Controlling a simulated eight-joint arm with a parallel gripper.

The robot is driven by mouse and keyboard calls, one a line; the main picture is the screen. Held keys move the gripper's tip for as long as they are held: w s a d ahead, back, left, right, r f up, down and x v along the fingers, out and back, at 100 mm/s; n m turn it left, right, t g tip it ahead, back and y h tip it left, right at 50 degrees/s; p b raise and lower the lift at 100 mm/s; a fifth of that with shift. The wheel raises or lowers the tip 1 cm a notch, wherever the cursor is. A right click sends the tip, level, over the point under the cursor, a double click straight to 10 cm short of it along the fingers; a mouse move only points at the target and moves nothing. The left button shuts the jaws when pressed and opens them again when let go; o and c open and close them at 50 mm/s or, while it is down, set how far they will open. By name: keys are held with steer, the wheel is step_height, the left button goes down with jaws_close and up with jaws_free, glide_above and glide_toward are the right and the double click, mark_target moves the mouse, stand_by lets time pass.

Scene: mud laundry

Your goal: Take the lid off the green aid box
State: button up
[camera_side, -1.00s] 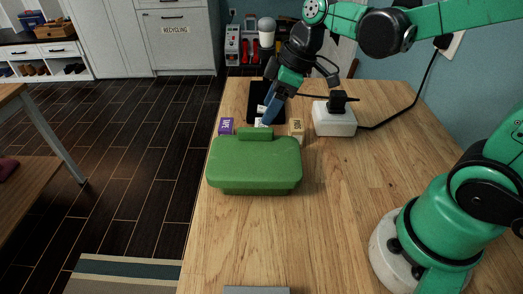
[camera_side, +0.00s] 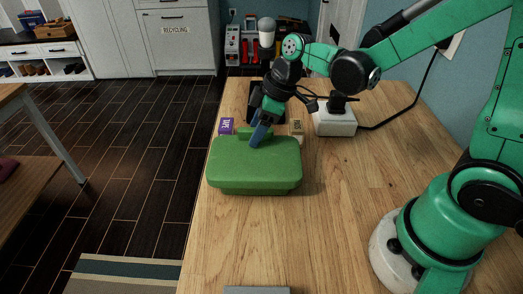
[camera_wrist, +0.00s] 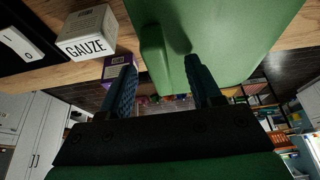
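The green aid box (camera_side: 254,168) stands on the wooden table with its green lid (camera_side: 270,155) on. A raised green handle (camera_wrist: 154,55) sticks out at the lid's far edge. My gripper (camera_side: 256,142) is over that far edge, tilted, with its blue fingers low at the handle. In the wrist view my gripper (camera_wrist: 160,85) is open, with a finger on each side of the handle's line. I cannot tell whether either finger touches the handle or lid.
A white gauze box (camera_wrist: 87,33) and a purple box (camera_side: 226,126) stand just behind the aid box. A white block with a black plug (camera_side: 334,120) stands farther right.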

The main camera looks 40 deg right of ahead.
jaws_close()
steer(key=shift+r, duration=0.2)
